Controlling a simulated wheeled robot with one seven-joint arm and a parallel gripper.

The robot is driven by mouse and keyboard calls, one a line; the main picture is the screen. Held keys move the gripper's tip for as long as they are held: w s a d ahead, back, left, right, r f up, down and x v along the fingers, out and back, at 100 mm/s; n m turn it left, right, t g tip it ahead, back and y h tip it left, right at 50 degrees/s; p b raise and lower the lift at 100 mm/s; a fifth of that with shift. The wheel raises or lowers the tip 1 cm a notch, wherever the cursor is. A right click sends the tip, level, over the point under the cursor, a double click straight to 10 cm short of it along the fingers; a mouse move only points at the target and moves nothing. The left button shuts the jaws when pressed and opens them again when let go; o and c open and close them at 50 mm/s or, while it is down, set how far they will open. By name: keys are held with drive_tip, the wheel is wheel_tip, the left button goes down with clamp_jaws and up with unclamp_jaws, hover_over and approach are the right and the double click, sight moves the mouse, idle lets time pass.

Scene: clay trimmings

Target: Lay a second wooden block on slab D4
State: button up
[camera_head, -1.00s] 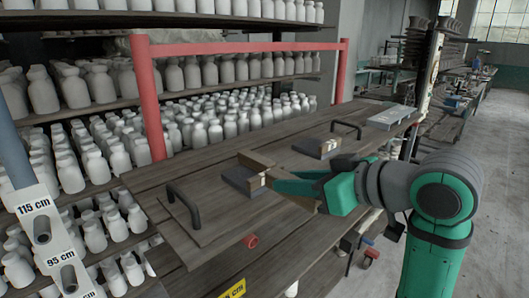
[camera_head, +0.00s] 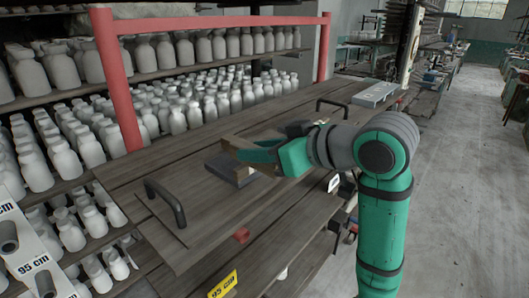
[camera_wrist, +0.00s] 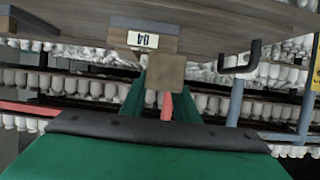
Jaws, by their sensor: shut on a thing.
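Slab D4 (camera_head: 222,166) is a dark grey plate on the wooden bench top, partly hidden behind my gripper. In the wrist view, which is upside down, its grey face (camera_wrist: 143,23) shows beside a wooden block carrying a white D4 label (camera_wrist: 143,40). My gripper (camera_head: 246,151) is over the slab, its green fingers shut on another wooden block (camera_wrist: 165,72). In the wrist view the held block borders the labelled block's edge; I cannot tell whether they touch.
A board with a black handle (camera_head: 172,200) lies left on the bench (camera_head: 270,200). Another slab (camera_head: 298,128) is partly hidden behind my gripper. A grey flat box (camera_head: 376,95) sits at the far end. A red frame (camera_head: 118,85) and shelves of white bottles stand behind.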

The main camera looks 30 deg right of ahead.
hover_over(222, 165)
drive_tip(key=shift+w+f, duration=0.1)
drive_tip(key=shift+f, duration=2.3)
drive_tip(key=shift+f, duration=0.2)
idle(0.4)
drive_tip(key=o, duration=1.2)
drive_tip(key=shift+c, duration=0.2)
drive_tip(key=v, duration=1)
drive_tip(key=shift+s+d+r, duration=0.15)
drive_tip(key=shift+s+r, duration=0.05)
drive_tip(key=shift+s, duration=0.15)
